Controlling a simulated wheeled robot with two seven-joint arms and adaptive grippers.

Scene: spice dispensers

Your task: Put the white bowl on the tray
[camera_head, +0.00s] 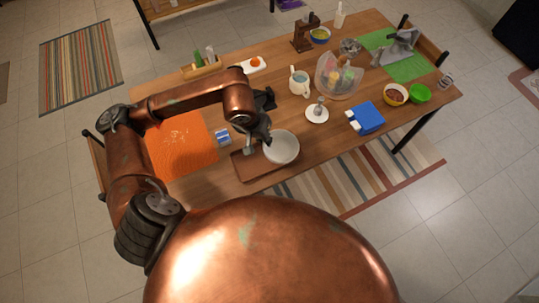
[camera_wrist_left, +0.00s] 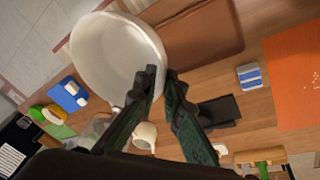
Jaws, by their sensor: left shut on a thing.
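The white bowl (camera_head: 284,150) is at the front edge of the table, overlapping the right part of the brown tray (camera_head: 247,171) in the head view. My left gripper (camera_head: 267,141) is at the bowl's left rim and is shut on it. In the left wrist view the fingers (camera_wrist_left: 160,75) pinch the rim of the bowl (camera_wrist_left: 105,50), which looks upright and empty. The tray (camera_wrist_left: 205,35) lies beside and partly behind the bowl there. I cannot tell whether the bowl touches the tray. My right gripper is not in view.
An orange mat (camera_head: 182,143) and a small blue-and-white box (camera_head: 222,136) lie left of the tray. A white saucer (camera_head: 317,114), a mug (camera_head: 299,83) and a blue box (camera_head: 367,117) stand to the right. The front edge right of the bowl is clear.

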